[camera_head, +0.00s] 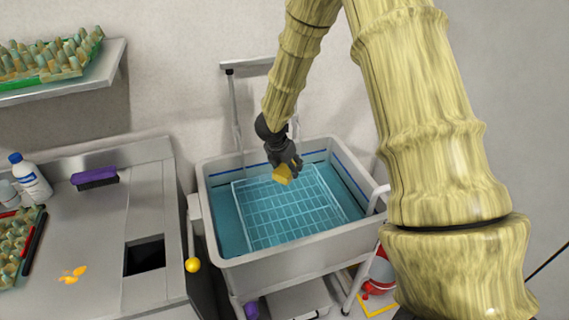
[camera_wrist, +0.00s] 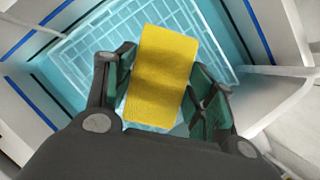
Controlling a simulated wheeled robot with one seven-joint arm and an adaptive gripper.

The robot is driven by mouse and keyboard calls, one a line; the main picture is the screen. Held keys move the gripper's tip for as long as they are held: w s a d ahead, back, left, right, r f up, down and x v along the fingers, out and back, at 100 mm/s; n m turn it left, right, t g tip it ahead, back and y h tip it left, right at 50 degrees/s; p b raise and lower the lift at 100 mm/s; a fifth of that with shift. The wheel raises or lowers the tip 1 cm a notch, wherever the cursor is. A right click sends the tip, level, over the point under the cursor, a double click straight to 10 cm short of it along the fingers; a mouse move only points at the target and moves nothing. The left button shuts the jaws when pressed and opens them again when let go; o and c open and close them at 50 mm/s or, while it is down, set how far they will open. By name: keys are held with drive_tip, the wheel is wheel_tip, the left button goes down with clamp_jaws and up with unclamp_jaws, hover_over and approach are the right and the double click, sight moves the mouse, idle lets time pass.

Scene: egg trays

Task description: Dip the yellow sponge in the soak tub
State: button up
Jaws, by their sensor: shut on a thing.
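The yellow sponge (camera_head: 283,174) is held in my gripper (camera_head: 287,163) over the soak tub (camera_head: 310,247). The wrist view shows the sponge (camera_wrist: 162,75) upright between the two dark green-padded fingers of my gripper (camera_wrist: 163,90). The tub is a pale grey bin with blue water and a white grid rack (camera_head: 293,208) in it. In the head view the sponge appears above the rack's upper part. I cannot tell from these frames whether it touches the water. My fingers cover the sponge's side edges.
A steel counter (camera_head: 95,230) stands left, with a white bottle (camera_head: 31,179), a purple brush (camera_head: 95,178), an orange spill (camera_head: 72,275), a square opening (camera_head: 144,256) and an egg tray. A shelf (camera_head: 75,82) with another egg tray is above. A red-and-white bucket (camera_head: 378,277) stands below right of the tub.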

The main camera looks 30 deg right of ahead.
sight(285, 168)
drive_tip(key=shift+w+d+f+b, duration=0.15)
drive_tip(key=shift+f+b, duration=0.55)
drive_tip(key=shift+f, duration=0.85)
drive_tip(key=shift+f+b, duration=0.6)
drive_tip(key=shift+f, duration=0.15)
wheel_tip(285, 168, down, 10)
drive_tip(key=b, duration=0.9)
drive_tip(key=shift+r, duration=0.2)
drive_tip(key=shift+r+p, duration=3.7)
drive_tip(key=shift+r, duration=2.6)
drive_tip(key=shift+r, duration=0.1)
drive_tip(key=shift+r+p, duration=1.15)
drive_tip(key=shift+r, duration=0.7)
